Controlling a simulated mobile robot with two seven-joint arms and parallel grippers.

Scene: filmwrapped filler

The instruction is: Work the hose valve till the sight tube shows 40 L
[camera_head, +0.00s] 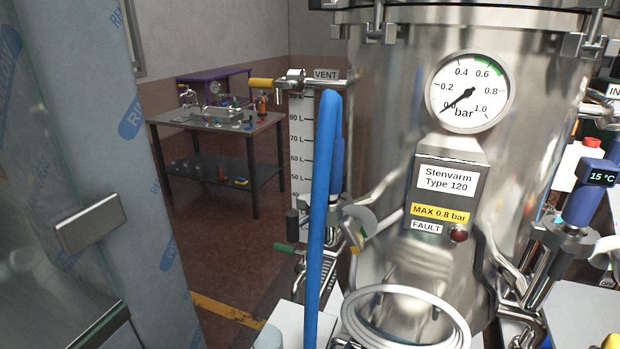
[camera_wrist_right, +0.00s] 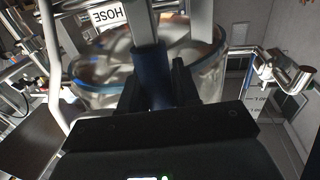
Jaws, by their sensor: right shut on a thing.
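In the right wrist view my right gripper (camera_wrist_right: 154,95) is shut on a dark blue grip (camera_wrist_right: 150,65), which stands between its two black fingers. A HOSE label (camera_wrist_right: 105,17) is just beyond it; the valve body is mostly hidden. A blue hose (camera_head: 324,190) crosses in front beside the scale. I cannot make out the liquid level. Neither gripper shows clearly in the head view.
The steel tank (camera_head: 395,100) carries a gauge (camera_head: 468,91) reading near 0.0 bar and a dark red FAULT lamp (camera_head: 458,234). A coiled white hose (camera_head: 440,300) is low in front. A film-wrapped panel (camera_head: 160,180) stands left. A workbench (camera_head: 215,120) is behind.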

